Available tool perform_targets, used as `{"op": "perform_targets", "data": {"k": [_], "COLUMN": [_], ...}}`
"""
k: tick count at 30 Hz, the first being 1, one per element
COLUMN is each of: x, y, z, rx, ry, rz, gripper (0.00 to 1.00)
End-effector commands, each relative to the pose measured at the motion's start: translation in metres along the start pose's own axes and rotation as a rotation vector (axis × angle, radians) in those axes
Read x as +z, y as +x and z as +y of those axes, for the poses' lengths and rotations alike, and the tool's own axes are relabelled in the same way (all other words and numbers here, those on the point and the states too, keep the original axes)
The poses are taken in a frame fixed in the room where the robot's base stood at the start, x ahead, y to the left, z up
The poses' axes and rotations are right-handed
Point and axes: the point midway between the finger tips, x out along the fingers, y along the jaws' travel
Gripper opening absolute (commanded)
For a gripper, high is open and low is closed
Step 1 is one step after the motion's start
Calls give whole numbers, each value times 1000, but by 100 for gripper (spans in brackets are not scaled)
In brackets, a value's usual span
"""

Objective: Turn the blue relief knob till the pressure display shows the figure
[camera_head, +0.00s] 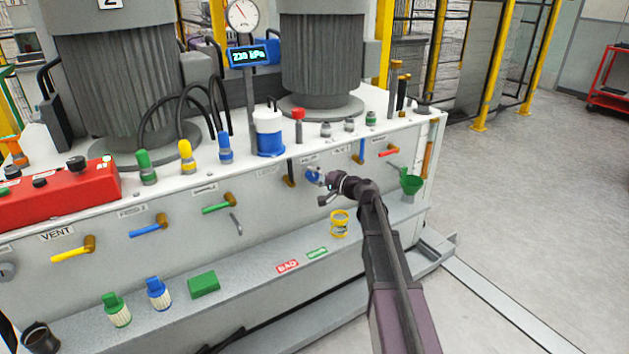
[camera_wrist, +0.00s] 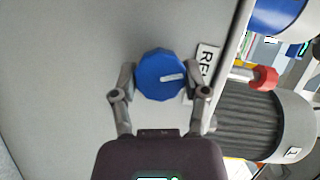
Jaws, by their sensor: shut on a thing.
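The blue relief knob (camera_wrist: 158,72) is a faceted round knob with a pale mark on its face, set on the grey front panel. My gripper (camera_wrist: 163,88) has one finger on each side of the knob and is shut on it. In the head view the knob (camera_head: 312,175) shows at the tip of my gripper (camera_head: 322,184), partly hidden by it. The pressure display (camera_head: 250,56) is a small blue-framed screen on a post, showing what looks like 720 kPa; the middle digit is hard to read. A label beside the knob is partly covered by a finger.
A round gauge (camera_head: 242,16) sits above the display. Coloured lever handles, such as the green one (camera_head: 218,205) and yellow one (camera_head: 74,251), stick out of the panel.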

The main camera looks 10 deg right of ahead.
Motion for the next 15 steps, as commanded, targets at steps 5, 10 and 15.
{"op": "perform_targets", "data": {"k": [5, 10, 15], "x": [1, 1, 1], "y": [1, 1, 1], "z": [1, 0, 0], "rx": [-25, -34, -35], "ry": [58, 81, 83], "rz": [-3, -2, -2], "gripper": [11, 11, 11]}}
